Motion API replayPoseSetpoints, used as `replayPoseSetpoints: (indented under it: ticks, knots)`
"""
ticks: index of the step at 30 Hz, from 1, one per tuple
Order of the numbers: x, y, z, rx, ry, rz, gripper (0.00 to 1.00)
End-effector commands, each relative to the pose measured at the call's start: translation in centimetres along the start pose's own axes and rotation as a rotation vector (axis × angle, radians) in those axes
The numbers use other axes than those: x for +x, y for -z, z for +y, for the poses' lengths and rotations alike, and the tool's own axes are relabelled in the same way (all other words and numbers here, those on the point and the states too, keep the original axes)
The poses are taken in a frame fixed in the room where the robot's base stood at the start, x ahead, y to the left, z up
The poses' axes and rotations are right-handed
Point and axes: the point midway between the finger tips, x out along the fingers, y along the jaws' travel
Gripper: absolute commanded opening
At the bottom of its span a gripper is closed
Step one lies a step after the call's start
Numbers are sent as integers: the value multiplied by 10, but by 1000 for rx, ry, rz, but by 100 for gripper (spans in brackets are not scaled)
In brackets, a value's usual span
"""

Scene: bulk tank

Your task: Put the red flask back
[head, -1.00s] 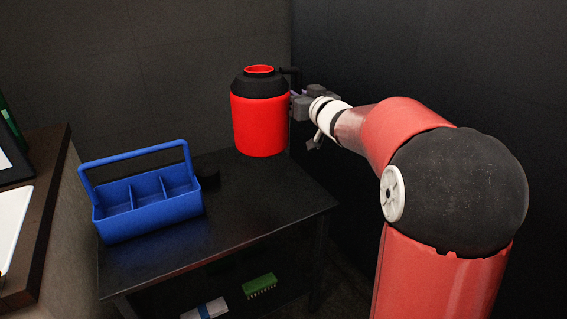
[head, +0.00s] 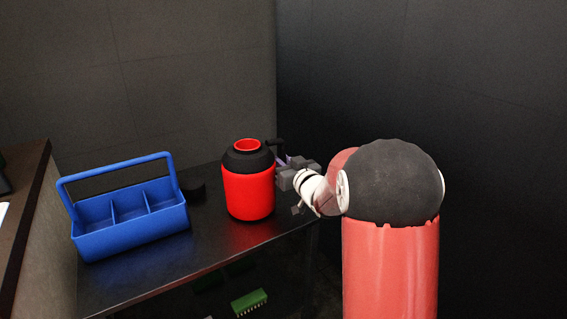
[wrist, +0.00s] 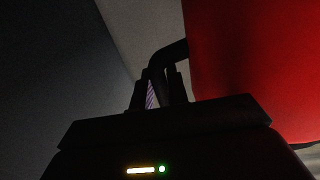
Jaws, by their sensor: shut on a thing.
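The red flask (head: 248,192) has a black shoulder, a red open mouth and a black side handle (head: 277,146). It is upright at the right part of the dark table (head: 150,270). A red reflection shows beneath it; I cannot tell whether its base touches the tabletop. My gripper (head: 284,166) is at the flask's right side, shut on the handle. In the wrist view, my gripper's fingers (wrist: 160,92) are around the black handle, and the red flask body (wrist: 255,60) fills the right side.
A blue divided caddy (head: 130,222) with a raised handle stands left of the flask. A black round piece (head: 194,192) sits between them. A green item (head: 249,302) is on the lower shelf. A wooden counter (head: 25,190) is at the left, and dark walls (head: 190,70) are behind.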

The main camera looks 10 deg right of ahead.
Motion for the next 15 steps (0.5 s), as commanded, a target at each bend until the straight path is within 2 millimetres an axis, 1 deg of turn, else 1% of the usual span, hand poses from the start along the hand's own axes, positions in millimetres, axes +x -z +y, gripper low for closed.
replayPoseSetpoints:
  ticks: [5, 10, 11, 15]
  knots:
    - [0, 3, 0, 0, 0, 6, 0]
    - [0, -2, 0, 1, 0, 6, 0]
    - [0, -1, 0, 0, 0, 3, 20]
    - [0, -1, 0, 0, 0, 2, 38]
